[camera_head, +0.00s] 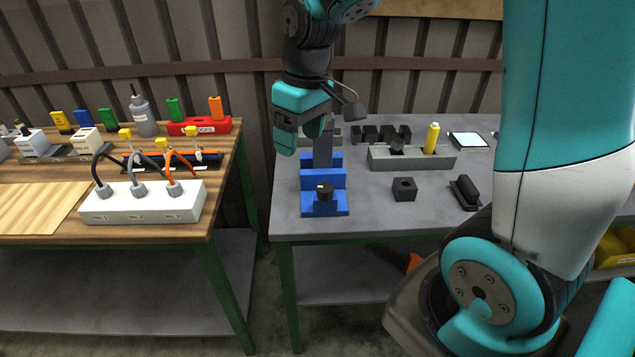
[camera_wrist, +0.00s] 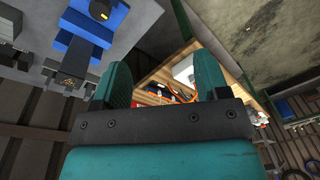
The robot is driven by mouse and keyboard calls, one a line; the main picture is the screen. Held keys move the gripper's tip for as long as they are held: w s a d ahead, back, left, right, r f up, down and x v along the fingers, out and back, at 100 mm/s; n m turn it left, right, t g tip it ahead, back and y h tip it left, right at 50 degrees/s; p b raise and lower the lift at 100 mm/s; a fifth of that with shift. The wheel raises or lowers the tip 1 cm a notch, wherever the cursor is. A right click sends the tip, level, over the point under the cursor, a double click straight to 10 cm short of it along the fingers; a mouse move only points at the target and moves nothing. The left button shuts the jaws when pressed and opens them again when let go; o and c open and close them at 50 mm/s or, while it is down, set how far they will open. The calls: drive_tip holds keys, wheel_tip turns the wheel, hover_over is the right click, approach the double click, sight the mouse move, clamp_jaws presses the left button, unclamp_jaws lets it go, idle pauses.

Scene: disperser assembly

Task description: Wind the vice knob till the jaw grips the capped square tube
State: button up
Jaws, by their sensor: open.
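The blue vice (camera_head: 338,178) stands at the left part of the grey table. Its dark round knob (camera_head: 324,195) with a yellow mark faces the front; the knob also shows at the top of the wrist view (camera_wrist: 100,10). A grey upright piece, seemingly the square tube (camera_head: 323,150), stands behind the blue front jaw, partly hidden by my gripper. In the wrist view a dark cap (camera_wrist: 72,75) shows at its end. I cannot tell whether the jaw touches it. My teal gripper (camera_head: 300,138) is open and empty, above and left of the vice, apart from the knob.
A grey block (camera_head: 440,160) holds a yellow cylinder (camera_head: 431,138). A dark square block (camera_head: 404,189) and a black tool (camera_head: 465,192) lie to the right of the vice. A wooden table (camera_head: 40,210) with a white socket strip (camera_head: 140,205) stands left, across a gap.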

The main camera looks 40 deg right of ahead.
drive_tip(key=m+h, duration=0.1)
hover_over(324, 187)
wheel_tip(324, 187, down, 3)
drive_tip(key=shift+g, duration=0.3)
wheel_tip(324, 187, down, 17)
drive_tip(key=p, duration=0.3)
drive_tip(key=shift+w+f, duration=0.1)
